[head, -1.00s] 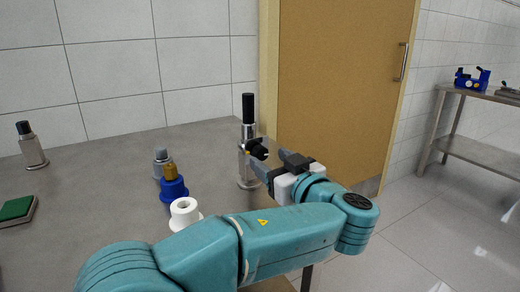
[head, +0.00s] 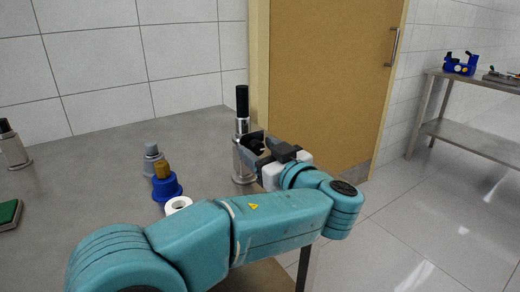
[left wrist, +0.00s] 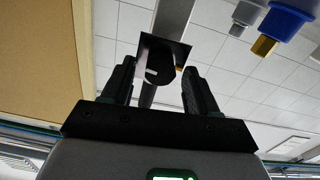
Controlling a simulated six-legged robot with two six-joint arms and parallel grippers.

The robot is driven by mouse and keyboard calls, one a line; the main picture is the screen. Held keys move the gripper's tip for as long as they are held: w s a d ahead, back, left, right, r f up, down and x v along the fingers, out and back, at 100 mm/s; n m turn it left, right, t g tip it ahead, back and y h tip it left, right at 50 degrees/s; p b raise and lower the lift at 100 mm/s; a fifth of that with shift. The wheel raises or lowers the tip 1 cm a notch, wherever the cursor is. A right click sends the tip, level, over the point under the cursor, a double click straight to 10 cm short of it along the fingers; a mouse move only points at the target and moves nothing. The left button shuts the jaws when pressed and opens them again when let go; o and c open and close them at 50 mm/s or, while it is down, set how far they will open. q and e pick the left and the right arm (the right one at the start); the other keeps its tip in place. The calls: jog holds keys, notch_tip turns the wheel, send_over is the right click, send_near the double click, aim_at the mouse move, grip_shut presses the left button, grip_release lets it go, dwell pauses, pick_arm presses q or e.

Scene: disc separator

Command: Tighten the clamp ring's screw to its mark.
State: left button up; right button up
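A silver upright post (head: 242,126) with a black top stands at the table's far right edge. The clamp ring itself is not clearly seen; a black screw knob (head: 256,146) sticks out of the post's side towards my gripper. My left gripper (head: 252,147) is at the knob, its fingers around it. In the left wrist view, the round black knob (left wrist: 160,68) with a short pale line on its face lies between the fingers of my left gripper (left wrist: 160,78). A gap shows on both sides, so the gripper is open. A small yellowish patch (left wrist: 179,68) shows beside the knob. My right gripper is out of view.
A blue fitting with a brass top (head: 166,188), a grey fitting (head: 152,158) and a white ring (head: 178,205) stand left of the post. A black-topped metal piece (head: 14,148) and a green pad (head: 8,214) lie farther left. A door (head: 325,85) is behind.

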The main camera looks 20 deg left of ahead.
pick_arm(q)
jog(key=c, duration=0.9)
